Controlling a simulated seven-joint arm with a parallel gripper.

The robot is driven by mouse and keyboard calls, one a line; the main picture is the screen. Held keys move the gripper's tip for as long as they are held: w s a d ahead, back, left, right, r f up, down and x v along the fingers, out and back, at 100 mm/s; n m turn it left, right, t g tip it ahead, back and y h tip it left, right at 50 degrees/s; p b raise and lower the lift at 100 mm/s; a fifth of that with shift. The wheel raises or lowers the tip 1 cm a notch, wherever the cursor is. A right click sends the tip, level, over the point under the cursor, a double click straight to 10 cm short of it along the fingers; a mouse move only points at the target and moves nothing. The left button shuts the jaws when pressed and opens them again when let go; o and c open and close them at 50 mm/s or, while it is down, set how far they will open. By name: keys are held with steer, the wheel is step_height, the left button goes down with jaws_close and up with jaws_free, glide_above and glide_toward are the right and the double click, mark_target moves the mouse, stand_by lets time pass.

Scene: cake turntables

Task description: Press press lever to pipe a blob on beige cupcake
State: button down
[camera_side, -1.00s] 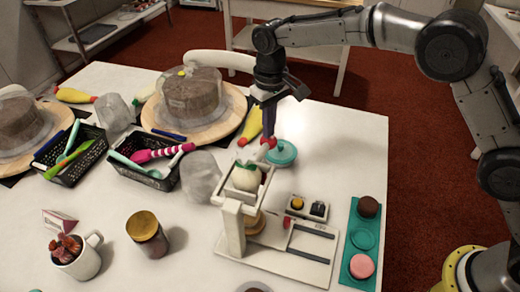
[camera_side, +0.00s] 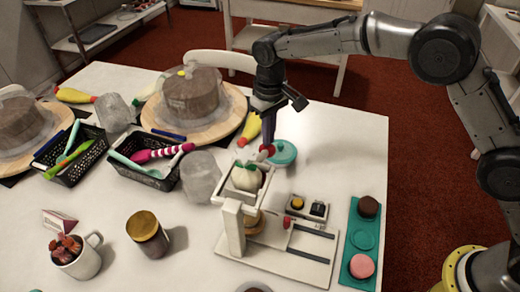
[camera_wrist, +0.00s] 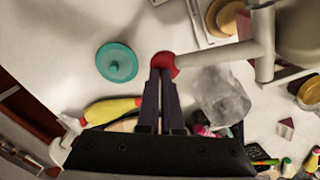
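The white press (camera_side: 231,228) stands on a white base at the front right of the table, with a cream bag with a green top (camera_side: 246,177) in its frame. Its press lever ends in a red knob (camera_side: 266,151), which also shows in the wrist view (camera_wrist: 164,65). My gripper (camera_side: 267,141) points down at this knob from above. In the wrist view its fingers (camera_wrist: 161,72) are together, with the tips over the knob's edge, seemingly touching it. The beige cupcake (camera_side: 254,224) sits beneath the bag, partly hidden by the press frame. Whether it bears a blob is hidden.
A teal lidded dish (camera_side: 283,153) is just behind the lever. A small box with yellow and black tops (camera_side: 308,207) and a teal tray (camera_side: 361,240) with brown and pink cakes lie right. A clear crumpled bag (camera_side: 201,178) and brown jar (camera_side: 148,234) are left.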

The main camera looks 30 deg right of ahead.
steer(key=shift+d+f, duration=0.1)
steer(key=shift+f, duration=0.6)
steer(key=shift+s+f, duration=0.1)
steer(key=shift+f, duration=0.1)
stand_by(1.3)
stand_by(4.0)
step_height(320, 180, up, 8)
steer(key=shift+f, duration=0.1)
steer(key=shift+r, duration=0.75)
